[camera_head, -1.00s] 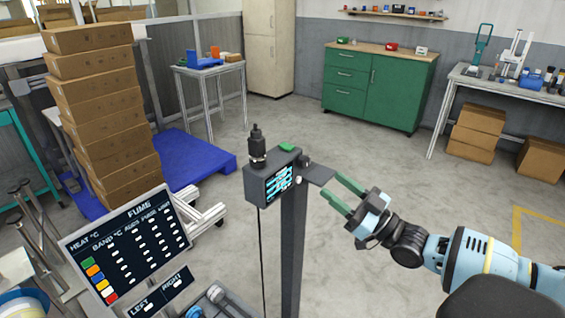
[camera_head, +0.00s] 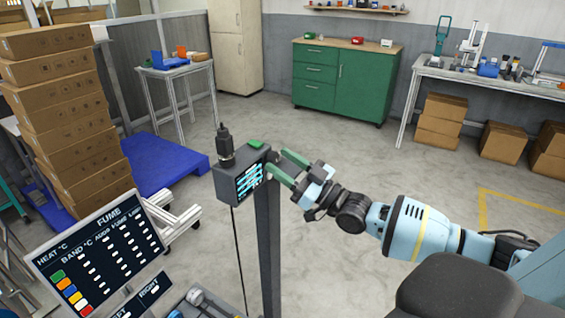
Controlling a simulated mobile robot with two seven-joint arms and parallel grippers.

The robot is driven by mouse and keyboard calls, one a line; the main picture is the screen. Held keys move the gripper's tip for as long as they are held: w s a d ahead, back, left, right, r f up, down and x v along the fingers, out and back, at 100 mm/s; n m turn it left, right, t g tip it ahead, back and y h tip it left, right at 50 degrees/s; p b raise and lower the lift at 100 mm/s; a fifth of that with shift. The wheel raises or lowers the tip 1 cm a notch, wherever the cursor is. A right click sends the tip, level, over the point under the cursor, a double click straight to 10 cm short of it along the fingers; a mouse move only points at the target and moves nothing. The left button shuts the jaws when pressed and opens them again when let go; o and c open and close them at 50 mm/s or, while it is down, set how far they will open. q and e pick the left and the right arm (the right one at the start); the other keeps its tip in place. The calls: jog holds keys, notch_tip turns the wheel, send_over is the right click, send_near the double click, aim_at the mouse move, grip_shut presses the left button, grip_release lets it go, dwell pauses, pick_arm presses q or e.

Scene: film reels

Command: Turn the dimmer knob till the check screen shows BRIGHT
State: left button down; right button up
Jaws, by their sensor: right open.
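A dark control box (camera_head: 226,186) stands on a dark post (camera_head: 268,250). Its front has a small lit screen (camera_head: 250,182) with pale blue lines, too small to read. A black cylindrical fitting (camera_head: 225,150) and a green button (camera_head: 256,144) are on its top. My right gripper (camera_head: 276,160) is at the right side of the box, its two green fingers apart and pointing left at it. The dark round part on that side, likely the dimmer knob, is hidden around the fingertips. I cannot tell whether the fingers touch it. My left gripper is not in view.
A green cabinet (camera_head: 365,85) stands at the back. The floor between is clear.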

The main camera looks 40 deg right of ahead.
jog(key=shift+w+a+r, duration=0.1)
jog(key=shift+w+a, duration=0.05)
jog(key=shift+w, duration=0.1)
jog(key=c, duration=1)
jog(key=n+g+y+b, duration=0.1)
jog(key=n+y, duration=0.1)
jog(key=n, duration=0.2)
jog(key=shift+n, duration=0.4)
jog(key=shift+n+g+y, duration=0.4)
jog(key=shift+n+g, duration=0.3)
jog(key=shift+n, duration=0.5)
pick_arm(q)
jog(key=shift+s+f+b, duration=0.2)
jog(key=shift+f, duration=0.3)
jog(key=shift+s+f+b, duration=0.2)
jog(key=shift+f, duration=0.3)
pick_arm(e)
jog(key=shift+d+r+n+g+y, duration=0.1)
jog(key=shift+n+g+y, duration=0.3)
jog(key=shift+n, duration=0.85)
jog(key=shift+d+r+n+g+y, duration=0.15)
jog(key=shift+n+g, duration=0.45)
jog(key=shift+n, duration=0.65)
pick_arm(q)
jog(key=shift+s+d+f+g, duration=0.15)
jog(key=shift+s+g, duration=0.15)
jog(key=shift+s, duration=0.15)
pick_arm(e)
jog(key=shift+f, duration=0.1)
